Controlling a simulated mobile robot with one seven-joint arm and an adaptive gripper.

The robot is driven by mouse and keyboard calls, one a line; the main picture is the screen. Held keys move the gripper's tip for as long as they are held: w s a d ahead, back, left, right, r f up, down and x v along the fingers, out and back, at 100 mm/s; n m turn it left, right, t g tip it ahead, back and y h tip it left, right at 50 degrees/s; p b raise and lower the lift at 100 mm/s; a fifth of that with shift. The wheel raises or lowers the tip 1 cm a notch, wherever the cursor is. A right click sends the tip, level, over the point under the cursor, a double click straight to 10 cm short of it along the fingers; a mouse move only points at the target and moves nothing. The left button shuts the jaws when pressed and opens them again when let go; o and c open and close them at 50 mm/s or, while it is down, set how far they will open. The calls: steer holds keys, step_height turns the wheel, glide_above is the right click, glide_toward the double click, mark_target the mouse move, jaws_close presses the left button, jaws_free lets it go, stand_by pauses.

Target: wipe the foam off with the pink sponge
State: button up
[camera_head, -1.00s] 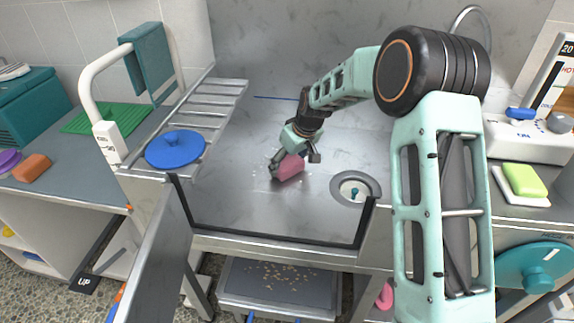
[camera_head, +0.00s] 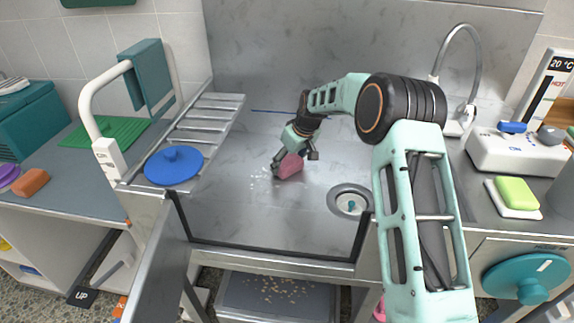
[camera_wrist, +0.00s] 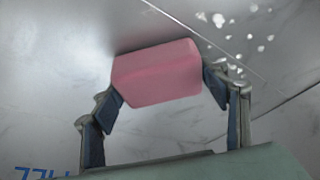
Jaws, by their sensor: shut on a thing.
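The pink sponge (camera_head: 290,166) is held in my gripper (camera_head: 294,158), low over the grey metal tub floor and seemingly against it. In the wrist view the sponge (camera_wrist: 158,73) sits between the two fingertips of my gripper (camera_wrist: 160,85), which are closed on its ends. Small white bits of foam (camera_wrist: 237,24) are scattered on the metal beyond the sponge, at the upper right of the wrist view. In the head view the foam (camera_head: 262,176) shows as faint specks just left of the sponge. Whether the sponge touches the floor is hard to tell.
A round drain (camera_head: 350,200) lies right of the sponge. A blue round lid (camera_head: 174,165) rests on the left ramp (camera_head: 205,125). A dark-edged front opening borders the tub. A green sponge (camera_head: 517,192) lies on the right counter. A faucet (camera_head: 462,75) stands behind it.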

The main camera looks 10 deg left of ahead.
mark_target(273, 158)
steer(key=shift+w+p, duration=0.65)
steer(key=shift+w, duration=1.6)
steer(key=shift+a+f, duration=0.1)
steer(key=shift+a, duration=1.15)
steer(key=shift+s+a+b, duration=0.15)
steer(key=shift+s+b, duration=1.35)
steer(key=shift+s, duration=4.25)
steer(key=shift+s+a+b, duration=0.1)
steer(key=shift+s+b, duration=0.4)
steer(key=shift+s, duration=1.45)
steer(key=shift+a, duration=1.3)
steer(key=shift+w+d+p, duration=0.1)
steer(key=shift+w+p, duration=0.5)
steer(key=shift+w, duration=1.45)
steer(key=shift+w+d+p, duration=0.1)
steer(key=shift+w+p, duration=0.3)
steer(key=shift+w, duration=1.45)
steer(key=shift+w+p, duration=1.2)
steer(key=shift+w, duration=2.7)
